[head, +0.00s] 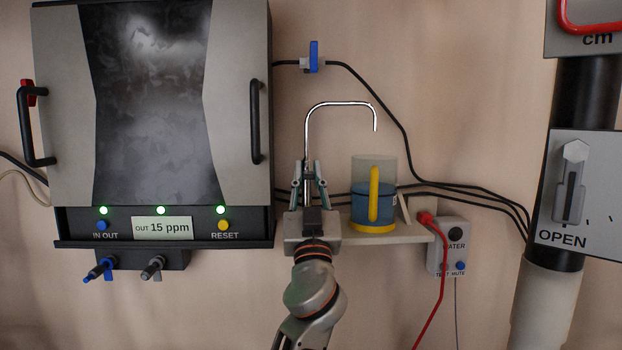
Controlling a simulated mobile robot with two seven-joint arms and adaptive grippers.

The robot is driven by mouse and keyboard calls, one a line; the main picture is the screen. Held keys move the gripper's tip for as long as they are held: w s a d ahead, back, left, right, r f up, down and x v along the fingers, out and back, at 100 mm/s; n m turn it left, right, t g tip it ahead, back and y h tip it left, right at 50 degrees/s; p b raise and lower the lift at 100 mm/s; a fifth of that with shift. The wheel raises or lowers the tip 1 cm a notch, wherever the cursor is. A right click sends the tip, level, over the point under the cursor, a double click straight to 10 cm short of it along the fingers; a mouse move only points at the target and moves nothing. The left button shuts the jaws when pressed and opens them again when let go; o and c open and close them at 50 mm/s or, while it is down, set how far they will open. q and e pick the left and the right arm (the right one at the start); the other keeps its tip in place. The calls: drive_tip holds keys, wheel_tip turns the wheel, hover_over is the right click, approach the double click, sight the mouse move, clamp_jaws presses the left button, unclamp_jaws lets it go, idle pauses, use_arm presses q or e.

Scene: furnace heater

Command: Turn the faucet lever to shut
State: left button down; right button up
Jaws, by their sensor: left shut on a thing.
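The faucet (341,104) has a thin chrome gooseneck spout that arches up and bends down to the right. Its lower body stands at the left end of a small shelf. My left gripper (308,172) comes up from below, its fingers on both sides of the faucet's lower part. It is shut on the faucet there. The lever is mostly hidden by the gripper, so its angle cannot be told. No water shows at the spout's tip. My right gripper is not in view.
A clear container (388,200) with blue content and a yellow handle stands on the shelf (365,229), close right of my gripper. A grey cabinet (50,120) is at left. A water alarm box (452,250) with a red cable and a black pipe (585,95) are at right.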

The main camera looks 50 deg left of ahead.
use_arm(q)
drive_tip(key=shift+f, duration=0.15)
drive_tip(key=c, duration=1.9)
unclamp_jaws()
drive_tip(key=shift+d, duration=0.1)
drive_tip(key=v, duration=1.1)
drive_tip(key=shift+s+d+f, duration=0.2)
drive_tip(key=shift+d, duration=0.05)
